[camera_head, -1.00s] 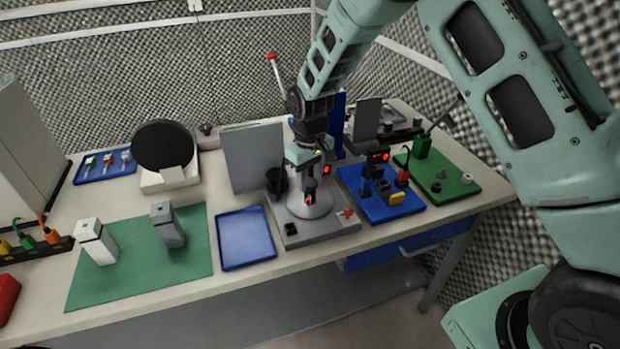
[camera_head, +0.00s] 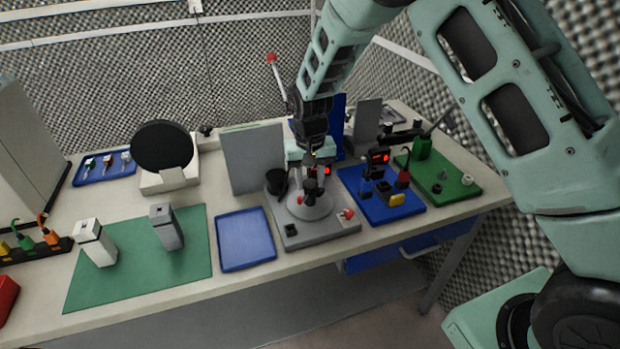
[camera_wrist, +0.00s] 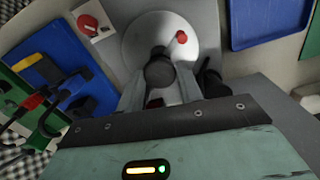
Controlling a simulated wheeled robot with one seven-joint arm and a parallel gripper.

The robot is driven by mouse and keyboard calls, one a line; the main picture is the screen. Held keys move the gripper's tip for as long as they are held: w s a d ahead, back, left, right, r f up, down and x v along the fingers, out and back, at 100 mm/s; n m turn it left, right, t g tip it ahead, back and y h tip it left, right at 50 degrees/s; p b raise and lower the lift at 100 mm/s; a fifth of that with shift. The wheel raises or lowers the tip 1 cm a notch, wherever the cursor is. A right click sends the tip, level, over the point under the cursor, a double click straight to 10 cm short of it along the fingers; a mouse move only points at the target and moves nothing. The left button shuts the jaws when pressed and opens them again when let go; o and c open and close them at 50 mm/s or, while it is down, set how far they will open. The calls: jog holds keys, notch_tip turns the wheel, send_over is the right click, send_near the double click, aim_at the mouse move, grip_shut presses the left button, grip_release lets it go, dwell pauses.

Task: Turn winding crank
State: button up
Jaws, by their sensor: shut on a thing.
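The winding crank is a pale round disc (camera_head: 316,208) on a grey base plate (camera_head: 290,238). The disc also shows in the wrist view (camera_wrist: 150,30). A dark upright knob (camera_wrist: 159,72) stands on the disc, and a small red knob (camera_wrist: 181,37) sits near it. My gripper (camera_wrist: 159,84) is over the disc with its two fingers on either side of the dark knob, shut on it. In the head view my gripper (camera_head: 312,172) hides part of the crank's top.
A red switch (camera_head: 346,214) is on the plate's right corner, and a black cup (camera_head: 277,182) stands at its left. A blue tray (camera_head: 246,240) lies left. A blue board with parts (camera_head: 375,212) lies close at right. A grey upright panel (camera_head: 252,157) stands behind.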

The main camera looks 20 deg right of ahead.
jog(key=shift+w+r+m, duration=0.1)
jog(key=shift+r+m, duration=0.05)
jog(key=shift+m, duration=1.75)
jog(key=shift+m+p, duration=0.65)
jog(key=shift+m, duration=1.55)
jog(key=shift+m+p, duration=0.65)
jog(key=shift+m, duration=1.25)
jog(key=shift+m+p, duration=0.9)
jog(key=shift+m, duration=1.2)
jog(key=shift+m+p, duration=0.9)
jog(key=shift+m, duration=1.1)
jog(key=shift+m+p, duration=0.9)
jog(key=shift+m, duration=0.9)
jog(key=shift+m+p, duration=0.85)
jog(key=shift+m, duration=1.15)
jog(key=shift+m+p, duration=0.6)
jog(key=shift+m, duration=0.8)
jog(key=shift+m, duration=0.4)
